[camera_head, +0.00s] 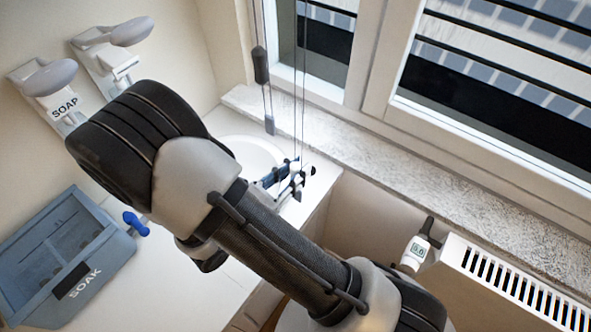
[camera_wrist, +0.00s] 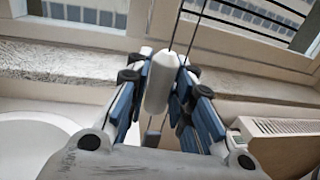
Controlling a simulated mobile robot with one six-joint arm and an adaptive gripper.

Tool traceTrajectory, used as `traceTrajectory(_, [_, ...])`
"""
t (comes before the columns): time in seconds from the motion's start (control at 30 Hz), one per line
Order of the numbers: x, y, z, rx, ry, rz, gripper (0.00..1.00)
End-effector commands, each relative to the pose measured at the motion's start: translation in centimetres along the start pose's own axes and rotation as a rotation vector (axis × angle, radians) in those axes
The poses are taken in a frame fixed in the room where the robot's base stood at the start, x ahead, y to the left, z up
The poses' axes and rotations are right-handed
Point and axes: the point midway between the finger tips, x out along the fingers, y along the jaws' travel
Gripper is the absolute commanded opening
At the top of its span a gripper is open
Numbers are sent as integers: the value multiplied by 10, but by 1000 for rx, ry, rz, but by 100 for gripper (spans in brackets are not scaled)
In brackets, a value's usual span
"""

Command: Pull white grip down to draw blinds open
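The white grip (camera_wrist: 161,82) is a smooth rounded cylinder on a thin cord in the wrist view. It sits between the two fingers of my gripper (camera_wrist: 158,84), which look snug against it on both sides. In the head view my gripper (camera_head: 290,178) is at the cords (camera_head: 300,80), low in front of the window sill. The white grip is hard to pick out there, largely lost among the fingers. A dark grip (camera_head: 261,65) and a lower dark weight (camera_head: 269,124) hang on cords to the left. The blinds themselves are not clearly seen.
The stone window sill (camera_head: 440,200) runs behind my gripper, below the white window frame (camera_head: 375,60). A radiator (camera_head: 510,285) with a valve (camera_head: 416,250) is at the right. A round basin (camera_head: 250,152), a blue SOAK tub (camera_head: 120,245) and soap dispensers (camera_head: 45,82) are left.

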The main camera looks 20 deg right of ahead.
Motion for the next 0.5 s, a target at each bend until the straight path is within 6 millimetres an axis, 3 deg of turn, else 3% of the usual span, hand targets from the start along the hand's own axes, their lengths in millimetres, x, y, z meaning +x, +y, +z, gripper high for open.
traceTrajectory(0.23, [0, 0, 0, 0, -1, 0, 40])
traceTrajectory(0.5, [0, 0, 0, 0, -1, 0, 40])
